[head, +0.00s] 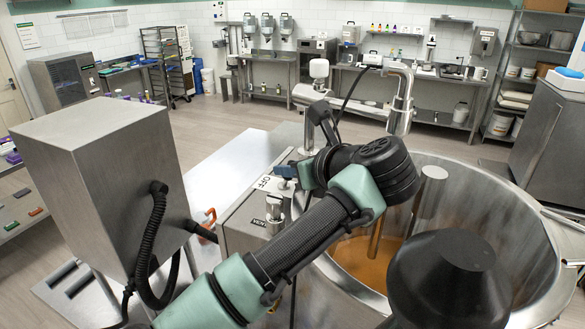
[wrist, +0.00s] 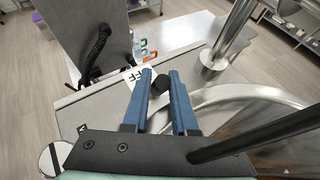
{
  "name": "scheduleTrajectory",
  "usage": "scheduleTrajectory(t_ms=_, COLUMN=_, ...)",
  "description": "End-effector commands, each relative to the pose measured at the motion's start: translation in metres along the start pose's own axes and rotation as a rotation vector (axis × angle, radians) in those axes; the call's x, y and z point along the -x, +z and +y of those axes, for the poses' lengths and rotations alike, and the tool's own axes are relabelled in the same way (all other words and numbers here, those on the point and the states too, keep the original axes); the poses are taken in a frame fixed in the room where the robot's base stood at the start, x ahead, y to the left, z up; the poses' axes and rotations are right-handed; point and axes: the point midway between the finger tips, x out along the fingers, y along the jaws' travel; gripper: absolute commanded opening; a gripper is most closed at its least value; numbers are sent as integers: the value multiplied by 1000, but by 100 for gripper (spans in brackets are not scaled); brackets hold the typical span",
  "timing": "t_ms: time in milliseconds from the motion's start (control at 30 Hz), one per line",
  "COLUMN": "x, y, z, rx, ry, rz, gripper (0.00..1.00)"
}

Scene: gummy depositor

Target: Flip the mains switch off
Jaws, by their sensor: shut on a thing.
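The mains switch shows in the wrist view as a black round-ended knob (wrist: 160,84) between my two blue fingers, beside a white label (wrist: 136,77) with partly hidden letters. My gripper (wrist: 162,78) is shut on this knob. In the head view my gripper (head: 287,171) is at the top of the steel control box (head: 240,232), by its OFF label (head: 264,183). There the knob is hidden by my fingers and wrist. I cannot tell which way the switch is thrown.
A silver fitting (head: 273,208) by a VENT label stands close to my gripper. A large steel kettle (head: 520,215) with orange contents is at right, with a steel pipe (head: 403,95) above. A tall steel cabinet (head: 85,165) with a black coiled cable stands at left.

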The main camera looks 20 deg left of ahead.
Motion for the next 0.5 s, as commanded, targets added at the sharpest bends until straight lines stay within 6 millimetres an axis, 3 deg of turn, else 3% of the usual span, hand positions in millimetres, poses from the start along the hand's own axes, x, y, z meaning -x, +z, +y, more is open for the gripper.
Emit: scheduleTrajectory(t_ms=500, x=-12, y=11, z=10, rx=227, ry=-121, rz=353, gripper=0)
